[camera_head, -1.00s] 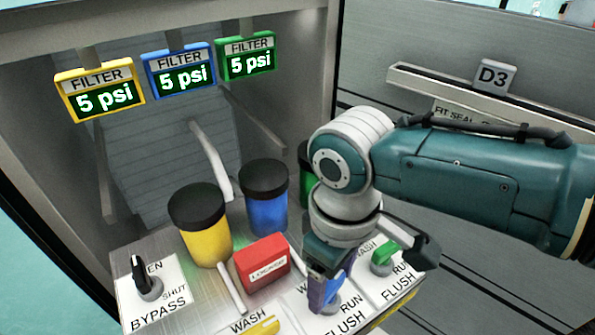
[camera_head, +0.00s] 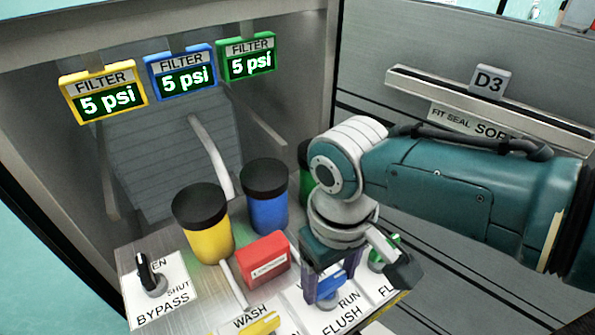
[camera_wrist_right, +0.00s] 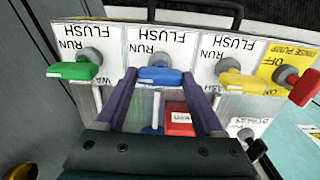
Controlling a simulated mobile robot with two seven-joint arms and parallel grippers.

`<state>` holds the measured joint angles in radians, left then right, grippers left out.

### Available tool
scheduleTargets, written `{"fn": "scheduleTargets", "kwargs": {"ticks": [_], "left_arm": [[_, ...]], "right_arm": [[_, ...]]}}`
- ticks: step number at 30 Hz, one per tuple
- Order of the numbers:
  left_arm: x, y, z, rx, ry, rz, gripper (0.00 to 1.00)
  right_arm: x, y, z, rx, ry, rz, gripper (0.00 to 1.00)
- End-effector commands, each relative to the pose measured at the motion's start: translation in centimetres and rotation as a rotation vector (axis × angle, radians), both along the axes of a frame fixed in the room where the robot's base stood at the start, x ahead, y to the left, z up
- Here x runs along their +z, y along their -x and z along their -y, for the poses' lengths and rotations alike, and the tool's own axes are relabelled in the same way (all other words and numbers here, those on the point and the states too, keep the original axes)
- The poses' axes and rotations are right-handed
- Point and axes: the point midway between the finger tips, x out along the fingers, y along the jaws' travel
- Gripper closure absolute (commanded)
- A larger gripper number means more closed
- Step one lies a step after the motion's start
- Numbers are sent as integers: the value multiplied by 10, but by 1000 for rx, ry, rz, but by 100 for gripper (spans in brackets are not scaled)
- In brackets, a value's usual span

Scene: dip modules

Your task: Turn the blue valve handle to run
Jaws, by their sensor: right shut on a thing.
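The blue valve handle (camera_head: 331,284) sits on the white label panel between the yellow and green handles, near the words RUN and FLUSH. My right gripper (camera_head: 328,288) is over it, with its purple fingers on either side. In the right wrist view the blue handle (camera_wrist_right: 160,76) lies crosswise between the two fingertips (camera_wrist_right: 159,82), and the gripper is shut on it. There the labels appear upside down, with RUN and FLUSH beyond the handle. The fingers and wrist hide part of the blue valve's label in the head view. My left gripper is not in view.
The green handle (camera_wrist_right: 73,71) and yellow handle (camera_wrist_right: 243,80) flank the blue one. A red lock box (camera_head: 264,258) stands behind. The black bypass knob (camera_head: 149,273) is at left. Yellow (camera_head: 203,227) and blue (camera_head: 266,203) canisters stand at the back. Three filter displays read 5 psi.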

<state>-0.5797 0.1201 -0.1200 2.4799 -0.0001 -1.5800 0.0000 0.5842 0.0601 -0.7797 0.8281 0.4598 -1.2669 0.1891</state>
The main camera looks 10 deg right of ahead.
Motion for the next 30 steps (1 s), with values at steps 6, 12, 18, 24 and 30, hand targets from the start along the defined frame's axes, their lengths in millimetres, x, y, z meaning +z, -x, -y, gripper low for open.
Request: {"fn": "scheduleTargets", "kwargs": {"ticks": [6, 12, 18, 24, 30], "left_arm": [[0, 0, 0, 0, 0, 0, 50], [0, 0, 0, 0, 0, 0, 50], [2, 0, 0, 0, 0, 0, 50], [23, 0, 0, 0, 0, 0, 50], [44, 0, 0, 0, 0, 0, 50]], "right_arm": [[0, -1, 0, -3, -2, 3, 17], [0, 0, 0, -2, -2, 2, 0], [2, 0, 0, -1, -1, 1, 0], [34, -1, 0, 0, -4, 4, 0], [74, -1, 0, -1, -2, 3, 0]]}}
